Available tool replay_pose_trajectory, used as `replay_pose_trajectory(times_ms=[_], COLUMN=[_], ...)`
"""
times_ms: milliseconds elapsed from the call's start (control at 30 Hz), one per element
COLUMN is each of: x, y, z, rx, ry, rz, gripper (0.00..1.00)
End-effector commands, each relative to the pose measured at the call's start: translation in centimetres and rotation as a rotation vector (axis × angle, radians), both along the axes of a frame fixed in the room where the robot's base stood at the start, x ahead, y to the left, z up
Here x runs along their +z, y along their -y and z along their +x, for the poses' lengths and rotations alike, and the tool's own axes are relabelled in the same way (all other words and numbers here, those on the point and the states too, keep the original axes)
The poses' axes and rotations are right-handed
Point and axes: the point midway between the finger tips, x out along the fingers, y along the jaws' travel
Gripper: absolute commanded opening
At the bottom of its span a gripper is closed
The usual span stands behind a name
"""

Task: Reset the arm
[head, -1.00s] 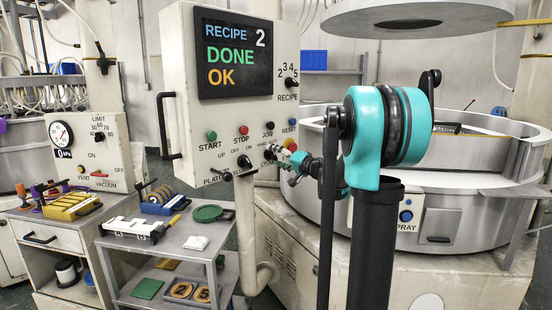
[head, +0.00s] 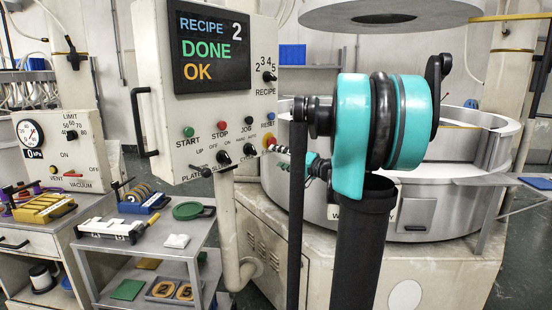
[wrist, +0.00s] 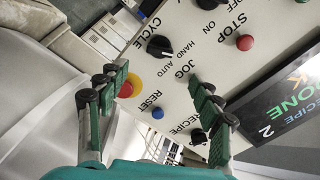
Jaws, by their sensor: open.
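My gripper (wrist: 158,84) is open and empty in the wrist view, with its two green-padded fingers spread apart. It faces the control panel (wrist: 205,55), whose labels appear turned. The blue RESET button (wrist: 157,113) and the red button in a yellow ring (wrist: 126,89) show between or beside the fingers. In the head view my gripper (head: 282,150) is small and partly hidden behind my teal arm joint, near the lower right edge of the panel (head: 215,115). Whether it touches the panel cannot be told. The screen (head: 211,50) reads RECIPE 2, DONE, OK.
A round lapping machine (head: 430,215) stands behind my arm at the right, under a raised disc (head: 390,12). A grey cart (head: 150,250) with tools stands at lower left, beside a vacuum unit (head: 60,150). Floor shows at far right.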

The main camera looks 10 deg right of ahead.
Motion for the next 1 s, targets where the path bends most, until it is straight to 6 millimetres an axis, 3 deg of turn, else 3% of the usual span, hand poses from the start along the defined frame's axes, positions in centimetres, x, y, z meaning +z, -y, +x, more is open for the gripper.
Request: replay_pose_trajectory(times_ms=[233, 367, 500, 667, 800, 1000], x=[-0.4, -3.3, -9.6, -17.8, -24.2, -30.2], y=[-0.5, -3.2, -7.4, -10.1, -9.9, -6.5], z=[-0.3, -2.2, -6.8, -13.9, -20.5, -27.8], rx=[0.007, 0.047, 0.114, 0.169, 0.179, 0.136], ry=[-0.01, -0.079, -0.222, -0.403, -0.543, -0.676], rz=[-0.01, -0.083, -0.249, -0.487, -0.712, -1.001], gripper=[0.66, 0.66, 0.66, 0.66, 0.66, 0.66])
